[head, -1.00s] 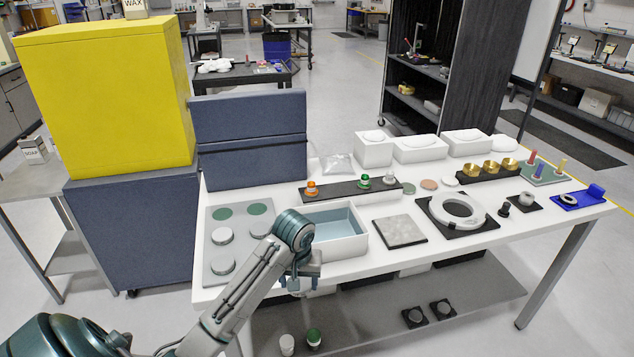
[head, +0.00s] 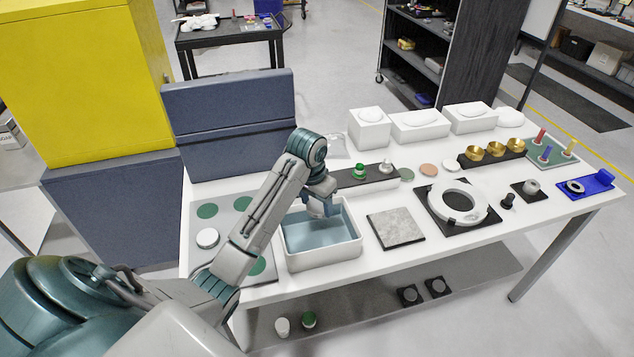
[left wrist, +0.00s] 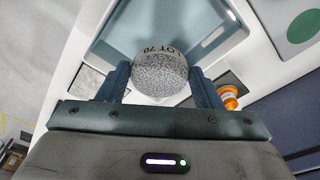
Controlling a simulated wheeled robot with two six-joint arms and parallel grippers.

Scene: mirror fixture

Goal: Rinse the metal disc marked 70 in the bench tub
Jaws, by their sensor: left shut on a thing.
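My left gripper (left wrist: 162,86) is shut on a round speckled grey metal disc (left wrist: 160,68), with "LOT 70" readable on its face in the left wrist view. In the head view the left gripper (head: 321,207) is over the bench tub (head: 325,261), near its back edge. The tub is an open white box with a blue-grey inside; in the left wrist view its inside (left wrist: 200,22) shows behind the disc. The disc is hard to make out in the head view, and I cannot tell whether it touches anything in the tub. My right gripper is not in view.
Left of the tub is a grey plate (head: 225,222) with green spots and a white-topped disc (head: 207,238). Right of it lie a grey stone tile (head: 395,228) and a ring on a black base (head: 457,203). Behind is a strip with knobs (head: 372,180). A blue-grey panel (head: 229,128) stands at the back left.

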